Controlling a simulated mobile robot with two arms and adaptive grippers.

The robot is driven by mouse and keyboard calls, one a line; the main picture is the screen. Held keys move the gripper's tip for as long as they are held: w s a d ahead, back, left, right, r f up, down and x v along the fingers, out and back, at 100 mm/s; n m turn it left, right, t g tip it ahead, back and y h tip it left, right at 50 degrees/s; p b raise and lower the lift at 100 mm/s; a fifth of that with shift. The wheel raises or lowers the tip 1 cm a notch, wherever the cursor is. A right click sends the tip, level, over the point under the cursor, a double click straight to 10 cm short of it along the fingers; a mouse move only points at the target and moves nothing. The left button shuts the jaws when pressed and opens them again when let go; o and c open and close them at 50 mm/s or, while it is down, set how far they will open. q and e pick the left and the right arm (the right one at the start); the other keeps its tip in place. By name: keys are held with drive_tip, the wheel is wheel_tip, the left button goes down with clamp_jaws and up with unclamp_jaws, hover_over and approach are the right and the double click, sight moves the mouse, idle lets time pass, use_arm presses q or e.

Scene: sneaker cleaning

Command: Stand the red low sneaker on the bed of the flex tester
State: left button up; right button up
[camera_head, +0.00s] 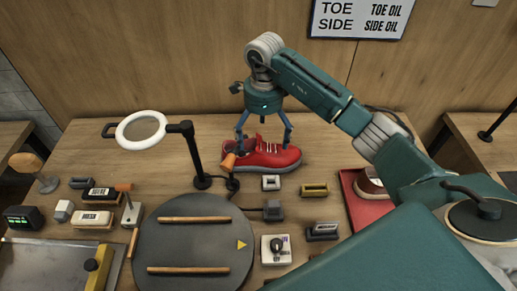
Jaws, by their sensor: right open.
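No part is plainly marked as the flex tester. A round dark plate (195,246) with two wooden bars and a yellow arrow lies at the front middle. A metal plate (45,267) with a yellow-and-black handle is at the front left. My left gripper is not in view.
A ring magnifier (141,130) on a black stand and an orange-tipped tool (229,160) stand left of the sneaker. Several small blocks and brushes lie around the plate. A red tray (357,208) with another shoe (370,184) is at right, partly behind my arm.

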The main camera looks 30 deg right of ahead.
sight(264, 144)
drive_tip(key=f, duration=0.3)
drive_tip(key=shift+s+p, duration=0.3)
drive_tip(key=shift+p, duration=0.05)
drive_tip(key=f+p, duration=0.1)
drive_tip(key=f, duration=0.1)
drive_tip(key=f+p, duration=0.2)
drive_tip(key=f, duration=0.1)
drive_tip(key=shift+s+a, duration=0.15)
drive_tip(key=shift+a, duration=0.05)
drive_tip(key=shift+f, duration=0.4)
drive_tip(key=c, duration=1.4)
